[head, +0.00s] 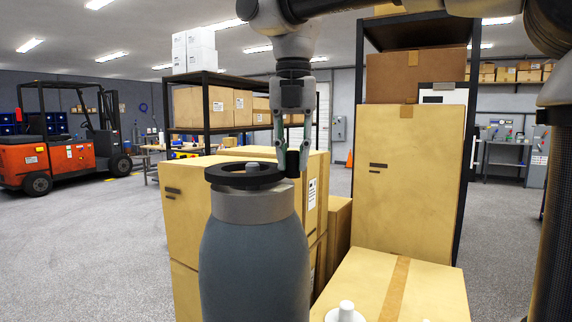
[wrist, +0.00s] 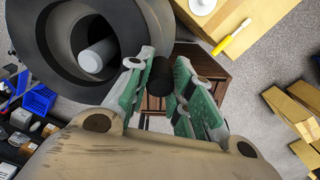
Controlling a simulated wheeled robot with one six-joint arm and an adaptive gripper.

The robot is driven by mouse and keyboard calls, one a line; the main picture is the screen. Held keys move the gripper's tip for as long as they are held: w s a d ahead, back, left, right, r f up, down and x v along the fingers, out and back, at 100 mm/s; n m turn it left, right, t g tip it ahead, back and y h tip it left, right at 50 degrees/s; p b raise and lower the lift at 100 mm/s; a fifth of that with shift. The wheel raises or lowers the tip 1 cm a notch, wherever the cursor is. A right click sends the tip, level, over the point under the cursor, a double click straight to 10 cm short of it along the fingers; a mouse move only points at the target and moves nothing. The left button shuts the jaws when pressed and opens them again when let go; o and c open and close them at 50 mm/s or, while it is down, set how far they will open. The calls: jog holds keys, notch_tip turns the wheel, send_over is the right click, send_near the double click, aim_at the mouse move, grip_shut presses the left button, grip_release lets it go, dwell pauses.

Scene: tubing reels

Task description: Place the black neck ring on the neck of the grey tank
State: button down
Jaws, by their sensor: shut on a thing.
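The grey tank (head: 254,265) stands upright in front of me, with a lighter grey neck (head: 250,208) and a short stem at its top. The black neck ring (head: 222,179) lies flat and roughly level at the top of the neck, and the stem shows through its hole. In the wrist view the stem (wrist: 96,56) is inside the ring, off-centre toward my gripper. My gripper (head: 292,161) points down at the ring's right side, its fingers shut on the ring's dark grip (wrist: 162,77). I cannot tell whether the ring touches the neck.
Stacked cartons (head: 183,210) stand behind the tank, and a low carton (head: 430,292) at the right bears a white object (head: 345,312). A yellow-handled tool (wrist: 232,37) shows in the wrist view. A forklift (head: 60,140) stands far left, with open floor before it.

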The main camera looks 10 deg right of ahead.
notch_tip(320, 180, up, 8)
notch_tip(320, 180, down, 8)
jog(key=s+d, duration=0.1)
jog(key=shift+d, duration=0.2)
dwell(0.5)
jog(key=shift+s+f, duration=0.1)
jog(key=shift+f, duration=0.55)
jog(key=c, duration=1.2)
grip_release()
jog(key=shift+r, duration=0.1)
